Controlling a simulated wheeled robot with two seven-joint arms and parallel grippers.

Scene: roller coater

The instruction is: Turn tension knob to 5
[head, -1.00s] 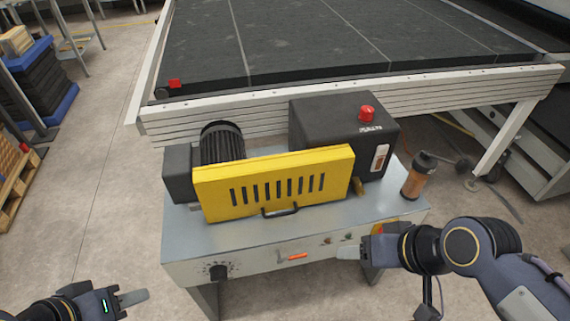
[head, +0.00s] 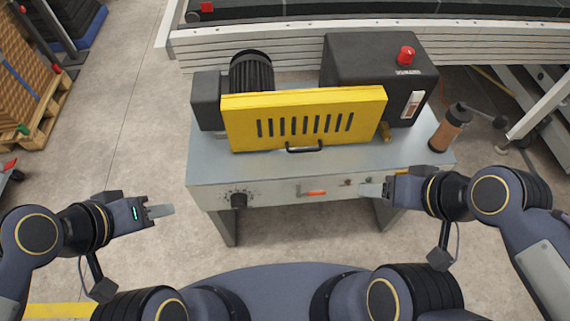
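The black tension knob (head: 239,200) sits on the left part of the grey machine's front panel, with dial marks around it too small to read. My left gripper (head: 163,211) is to the left of the knob, apart from it, and points right toward the machine. Its fingers overlap in this view, so I cannot see a gap between them. My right gripper (head: 372,191) is in front of the right part of the panel, far from the knob, and points left. Its fingers also overlap, and I cannot tell whether it touches the panel.
A yellow slotted guard (head: 300,105) with a handle, a motor (head: 250,72) and a black box (head: 365,60) with a red button (head: 406,55) stand on the machine. An orange-red switch (head: 314,193) is mid-panel. An orange-brown cylinder (head: 450,127) stands at right.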

